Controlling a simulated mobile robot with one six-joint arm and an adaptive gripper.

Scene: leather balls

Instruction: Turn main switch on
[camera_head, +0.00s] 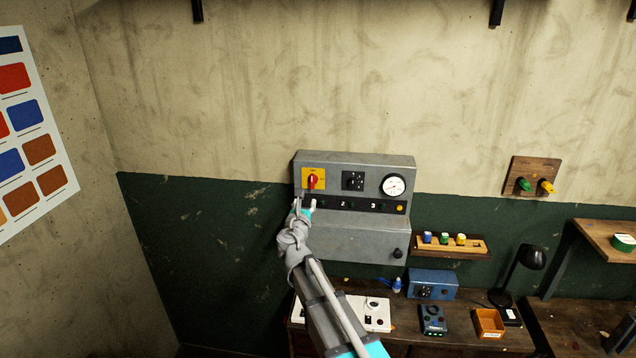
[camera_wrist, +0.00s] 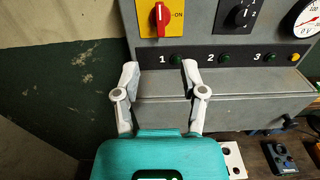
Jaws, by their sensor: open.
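The main switch is a red rotary handle (camera_head: 312,181) on a yellow plate at the upper left of a grey control panel (camera_head: 350,240) on the wall. In the wrist view the red handle (camera_wrist: 160,17) stands upright on the yellow plate, with "ON" printed to its right. My gripper (camera_head: 304,202) is just below the switch, in front of the panel's left side. In the wrist view my gripper (camera_wrist: 160,72) is open and empty, its two fingers pointing up toward the panel. The fingertips are below the handle and apart from it.
Right of the switch are a black selector knob (camera_head: 353,181) and a round gauge (camera_head: 395,186). A black strip with numbered indicators (camera_head: 360,205) runs below. A black knob (camera_head: 397,253) is low on the panel. A cluttered workbench stands below; the wall left of the panel is clear.

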